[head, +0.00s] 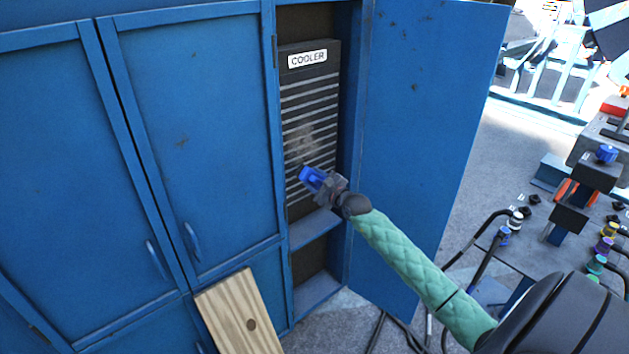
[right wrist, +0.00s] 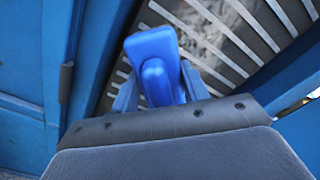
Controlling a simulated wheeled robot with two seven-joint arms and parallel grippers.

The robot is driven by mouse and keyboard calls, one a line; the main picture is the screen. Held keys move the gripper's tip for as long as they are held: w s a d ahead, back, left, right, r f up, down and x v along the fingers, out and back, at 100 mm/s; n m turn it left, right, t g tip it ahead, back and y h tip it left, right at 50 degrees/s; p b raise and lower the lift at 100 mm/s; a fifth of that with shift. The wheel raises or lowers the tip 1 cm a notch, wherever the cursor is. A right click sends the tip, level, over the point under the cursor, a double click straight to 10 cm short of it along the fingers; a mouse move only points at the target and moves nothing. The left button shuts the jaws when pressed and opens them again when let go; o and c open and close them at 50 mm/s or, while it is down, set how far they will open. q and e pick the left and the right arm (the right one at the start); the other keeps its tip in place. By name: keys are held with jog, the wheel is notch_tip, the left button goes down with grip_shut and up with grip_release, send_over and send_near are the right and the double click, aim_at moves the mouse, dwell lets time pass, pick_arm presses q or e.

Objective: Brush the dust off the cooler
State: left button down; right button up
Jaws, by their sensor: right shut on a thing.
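The cooler (head: 310,110) is a dark slatted unit with a white "COOLER" label, standing inside an open blue cabinet. A pale grey dust patch (head: 304,142) lies on its slats; the dust also shows in the right wrist view (right wrist: 228,35). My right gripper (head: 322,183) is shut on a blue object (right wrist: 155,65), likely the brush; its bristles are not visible. The gripper is in front of the cooler's lower part, just below the dust patch. I cannot tell whether the blue object touches the slats. My left gripper is not in view.
The cabinet's open door (head: 425,120) stands to the right of my right gripper. Closed blue doors (head: 190,130) are on the left. A wooden board (head: 240,315) leans below them. A bench with cables and coloured connectors (head: 600,250) is at the right.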

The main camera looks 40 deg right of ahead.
jog(key=shift+w, duration=0.15)
